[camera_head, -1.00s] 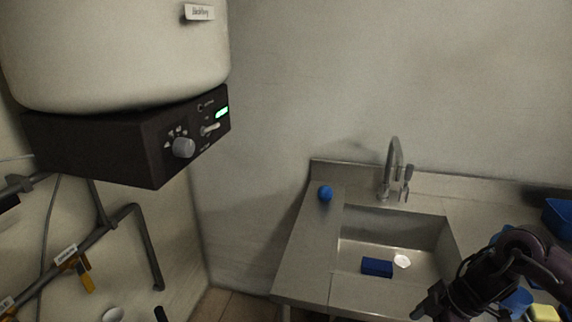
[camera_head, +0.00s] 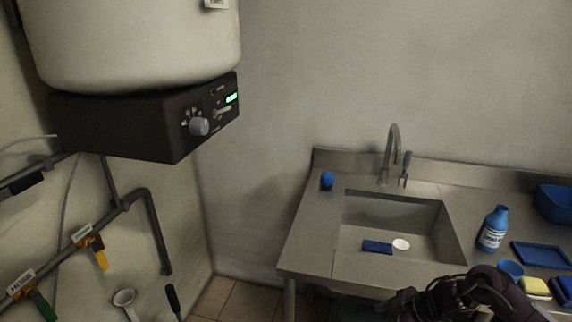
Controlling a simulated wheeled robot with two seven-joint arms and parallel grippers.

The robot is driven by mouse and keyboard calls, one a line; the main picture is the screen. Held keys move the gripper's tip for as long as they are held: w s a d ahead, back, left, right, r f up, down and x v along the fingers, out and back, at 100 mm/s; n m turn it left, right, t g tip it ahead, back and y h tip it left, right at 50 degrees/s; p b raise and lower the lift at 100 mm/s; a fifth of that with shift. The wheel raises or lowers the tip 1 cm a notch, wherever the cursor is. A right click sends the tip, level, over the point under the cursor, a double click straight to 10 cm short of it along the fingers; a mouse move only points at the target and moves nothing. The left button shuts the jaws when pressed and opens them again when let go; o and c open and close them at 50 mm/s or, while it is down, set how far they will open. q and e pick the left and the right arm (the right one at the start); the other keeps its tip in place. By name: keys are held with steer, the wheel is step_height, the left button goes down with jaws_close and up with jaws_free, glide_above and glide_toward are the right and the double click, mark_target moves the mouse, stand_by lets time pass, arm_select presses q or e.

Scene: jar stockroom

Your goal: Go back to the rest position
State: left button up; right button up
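My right arm shows at the bottom right of the head view, in front of the sink counter's front edge. Its dark links (camera_head: 470,298) run down past the bottom of the picture. The fingers of my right gripper cannot be made out there. My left arm and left gripper are not in view. Nothing can be seen held by the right arm.
A steel counter (camera_head: 309,241) with a sink, a blue block (camera_head: 377,247), a blue ball (camera_head: 327,180), a blue bottle (camera_head: 494,229) and a blue tray (camera_head: 541,255) stands ahead. A boiler (camera_head: 130,45) and pipes with yellow and green handles fill the left side.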

step_height(320, 180, down, 22)
steer(key=s+r+m+t+b, duration=0.1)
steer(key=m+t+b, duration=0.1)
steer(key=m, duration=0.3)
steer(key=s+f+m+h+b, duration=0.1)
steer(key=s+f+m+h, duration=0.1)
steer(key=s+f, duration=0.7)
steer(key=s+f+m+g+h, duration=0.1)
steer(key=s+f, duration=0.5)
steer(key=s, duration=0.5)
steer(key=s+f+m+g+h+b, duration=0.1)
steer(key=s+f+g+h, duration=0.1)
steer(key=s+f, duration=0.5)
steer(key=s+f+m+g+h+b, duration=0.1)
steer(key=s+f, duration=0.6)
steer(key=s, duration=0.7)
steer(key=shift+s+f+m+h, duration=0.15)
steer(key=shift+s+m+h, duration=0.15)
steer(key=shift+m+h, duration=0.15)
steer(key=shift+d, duration=0.1)
